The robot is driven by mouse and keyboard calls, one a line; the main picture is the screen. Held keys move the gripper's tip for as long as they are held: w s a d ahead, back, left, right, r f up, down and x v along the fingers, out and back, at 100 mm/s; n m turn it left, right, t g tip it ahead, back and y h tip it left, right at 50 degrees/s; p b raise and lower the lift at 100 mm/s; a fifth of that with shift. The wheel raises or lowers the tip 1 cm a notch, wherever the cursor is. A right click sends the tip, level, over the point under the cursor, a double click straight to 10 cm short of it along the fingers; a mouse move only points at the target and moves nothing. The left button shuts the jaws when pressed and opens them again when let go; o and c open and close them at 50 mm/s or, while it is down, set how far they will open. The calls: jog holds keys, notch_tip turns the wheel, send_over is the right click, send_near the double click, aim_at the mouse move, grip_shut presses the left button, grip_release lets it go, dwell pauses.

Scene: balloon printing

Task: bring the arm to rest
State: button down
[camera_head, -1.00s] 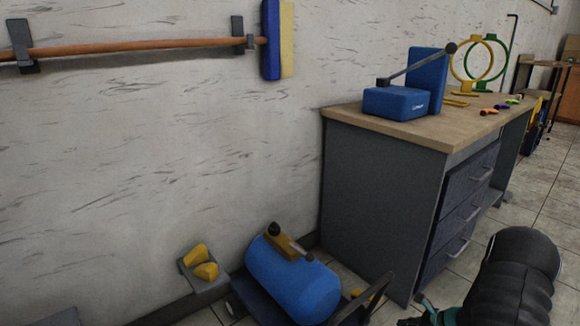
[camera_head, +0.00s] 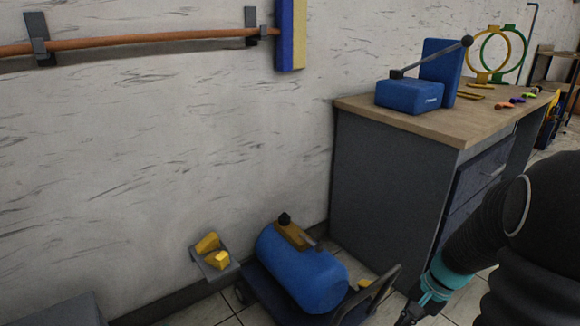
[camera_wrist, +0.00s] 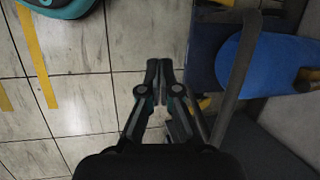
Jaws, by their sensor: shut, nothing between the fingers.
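My gripper (camera_wrist: 158,75) shows in the wrist view with its two fingers together and nothing between them. It points down over the tiled floor, left of the cart handle in that view. In the head view my gripper (camera_head: 409,314) is at the bottom edge, right of the cart handle, and its tips are partly cut off. My black and teal arm fills the lower right of the head view and hides part of the desk drawers.
A blue tank (camera_head: 302,270) lies on a dark cart with an upright handle (camera_head: 383,288), close to my gripper. A grey desk (camera_head: 385,190) carries a blue press (camera_head: 410,95). Yellow blocks (camera_head: 211,251) sit on a wall bracket. Tiled floor (camera_wrist: 75,95) is open to the left in the wrist view.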

jog(key=s+a+r+n+t+h+p, duration=0.1)
jog(key=s+a+r+n+t, duration=0.1)
jog(key=r, duration=0.5)
jog(key=s+a+r+n+t+h+p, duration=0.1)
jog(key=s+a+r+n, duration=0.3)
jog(key=r, duration=0.4)
jog(key=s+a+r+n+t+h+p, duration=0.1)
jog(key=s+a+r+n+t+h, duration=0.1)
jog(key=s+r, duration=0.4)
notch_tip(320, 180, up, 2)
jog(key=shift+s+a+n+t+p, duration=0.3)
jog(key=shift+a+n, duration=0.3)
jog(key=shift+a, duration=0.65)
